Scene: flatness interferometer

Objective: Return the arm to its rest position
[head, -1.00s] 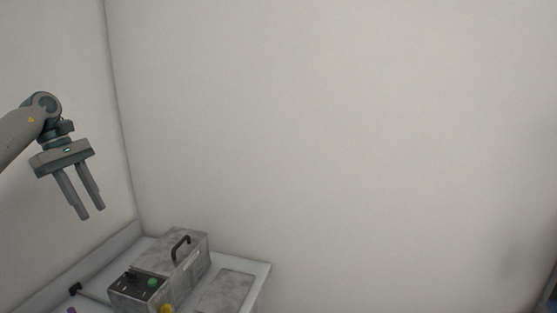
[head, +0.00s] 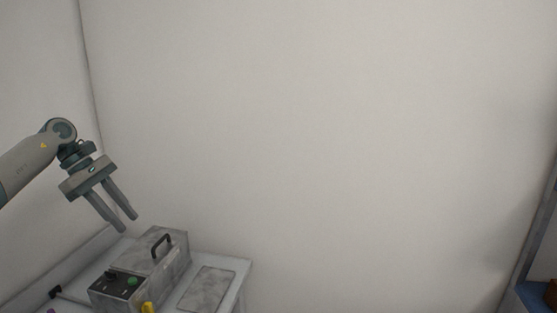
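My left gripper (head: 128,223) hangs at the left of the head view, fingers pointing down and to the right. Its two fingers are apart with nothing between them. In the picture it is just above and left of a grey metal instrument (head: 169,250) with a black handle on top. The instrument's front panel (head: 120,284) is black with a green button. My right gripper is not in view.
The instrument stands on a grey bench (head: 236,276) against the wall. A flat grey plate (head: 207,289) lies right of it. A yellow object (head: 147,308) is at the lower edge. Blue shelving (head: 531,297) shows at far right. The middle is bare wall.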

